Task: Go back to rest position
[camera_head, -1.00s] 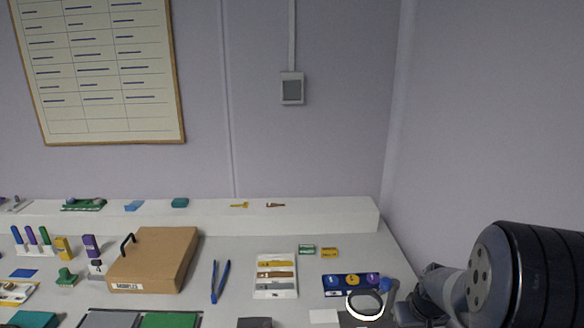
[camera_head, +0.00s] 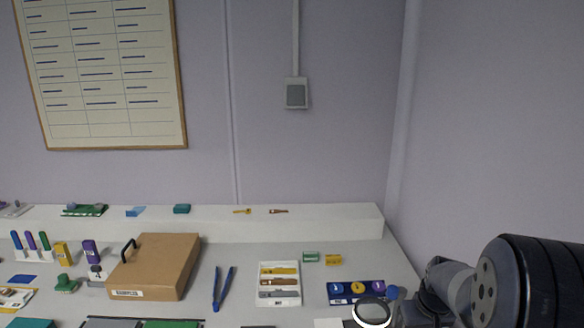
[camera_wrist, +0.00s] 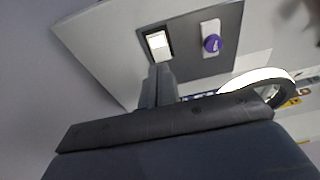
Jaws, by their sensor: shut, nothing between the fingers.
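My gripper (camera_wrist: 158,78) shows in the wrist view with its dark fingers together and nothing between them. Behind the fingertips is a grey panel (camera_wrist: 188,62) with a white switch-like part (camera_wrist: 158,42) and a purple knob (camera_wrist: 212,43). The fingertips overlap the panel's edge in the picture; I cannot tell whether they touch it. In the head view my arm fills the lower right, and the fingers cannot be made out there.
A white ring (camera_head: 372,313) stands close to my arm; it also shows beside the gripper in the wrist view (camera_wrist: 258,78). A brown box (camera_head: 155,266), blue tweezers (camera_head: 222,288), a white tray (camera_head: 279,283) and a blue holder (camera_head: 356,292) occupy the bench. The right wall is bare.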

